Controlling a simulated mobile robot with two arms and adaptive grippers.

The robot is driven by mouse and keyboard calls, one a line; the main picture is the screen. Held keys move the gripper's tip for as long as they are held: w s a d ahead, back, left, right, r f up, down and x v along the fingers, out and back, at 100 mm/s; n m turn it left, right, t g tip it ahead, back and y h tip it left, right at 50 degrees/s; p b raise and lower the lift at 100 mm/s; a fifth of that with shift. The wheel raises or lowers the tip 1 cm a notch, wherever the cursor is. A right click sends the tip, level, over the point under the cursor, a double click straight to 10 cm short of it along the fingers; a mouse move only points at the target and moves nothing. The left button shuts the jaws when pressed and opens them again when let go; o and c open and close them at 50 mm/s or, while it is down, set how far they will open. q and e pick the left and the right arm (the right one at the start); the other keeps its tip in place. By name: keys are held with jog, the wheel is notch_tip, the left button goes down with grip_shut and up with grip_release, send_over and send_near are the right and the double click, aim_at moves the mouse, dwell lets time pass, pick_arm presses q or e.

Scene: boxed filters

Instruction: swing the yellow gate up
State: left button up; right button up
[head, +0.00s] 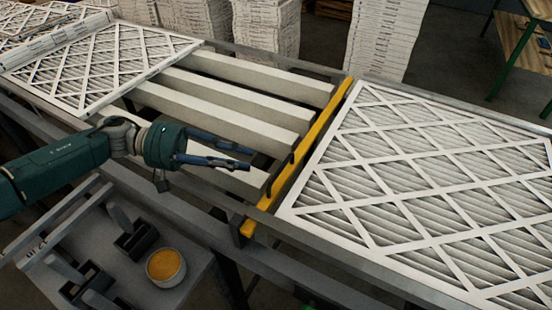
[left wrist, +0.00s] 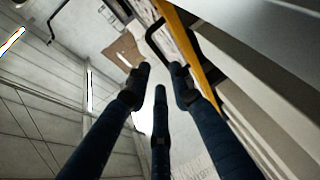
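The yellow gate (head: 310,140) is a long bar lying low across the conveyor, between the bare slats and the large filter on the right. A dark handle (head: 281,173) sticks out from its left side. My left gripper (head: 250,158) is over the slats, just left of the gate, its blue fingers pointing toward it. In the left wrist view its three fingers (left wrist: 158,84) are spread and empty. There the black bent handle (left wrist: 153,36) and the yellow bar (left wrist: 190,45) show just past the right finger; contact cannot be told. My right gripper is out of view.
Pleated filters lie on the conveyor at the right (head: 430,180) and upper left (head: 110,65). Bare slats (head: 235,95) lie between. A grey stand (head: 185,285) with a small cup of orange material (head: 163,264) is below my left arm. Stacked filters (head: 265,30) stand behind.

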aim_at(280, 168)
pick_arm(q)
jog(key=shift+p+x, duration=0.8)
jog(key=shift+x, duration=3.05)
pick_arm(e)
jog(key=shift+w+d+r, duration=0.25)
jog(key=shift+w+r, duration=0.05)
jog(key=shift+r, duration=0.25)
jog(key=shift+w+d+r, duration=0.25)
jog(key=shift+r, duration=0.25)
pick_arm(q)
grip_shut()
